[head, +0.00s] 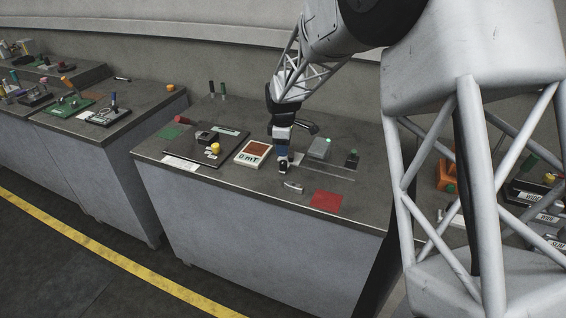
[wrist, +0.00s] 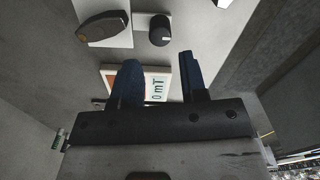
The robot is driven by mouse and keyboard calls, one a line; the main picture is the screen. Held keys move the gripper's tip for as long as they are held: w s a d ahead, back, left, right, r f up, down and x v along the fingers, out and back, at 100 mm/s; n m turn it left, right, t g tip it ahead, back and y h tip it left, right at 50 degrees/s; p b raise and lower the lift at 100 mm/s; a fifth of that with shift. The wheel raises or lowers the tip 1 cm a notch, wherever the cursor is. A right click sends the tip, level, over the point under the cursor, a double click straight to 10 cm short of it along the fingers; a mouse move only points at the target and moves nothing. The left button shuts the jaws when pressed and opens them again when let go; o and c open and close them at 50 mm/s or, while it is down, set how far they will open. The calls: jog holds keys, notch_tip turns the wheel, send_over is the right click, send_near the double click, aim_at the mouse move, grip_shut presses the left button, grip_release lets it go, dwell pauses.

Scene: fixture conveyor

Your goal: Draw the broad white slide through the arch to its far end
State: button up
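My gripper (head: 283,157) points down over the workbench; in the wrist view its two blue fingers (wrist: 159,62) stand apart with nothing between them. A dark round knob (wrist: 160,30) on a white plate (wrist: 140,38) lies beyond the fingertips, roughly in line with the gap. In the head view a small black knob (head: 283,169) shows just below the fingers, and a white plate (head: 298,157) shows just right of them. A grey block with a green top (head: 319,149) stands further right; I cannot tell whether it is the arch. The gripper partly hides the plate.
A meter reading "0 mT" (head: 253,153) lies left of my gripper. A dark board with a yellow knob (head: 215,149) is further left. A small black block with a green top (head: 352,158) is at right. A silver curved piece (head: 292,187) and red mat (head: 326,201) lie in front.

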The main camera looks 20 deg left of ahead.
aim_at(283, 162)
jog(key=shift+f, duration=3.35)
grip_shut()
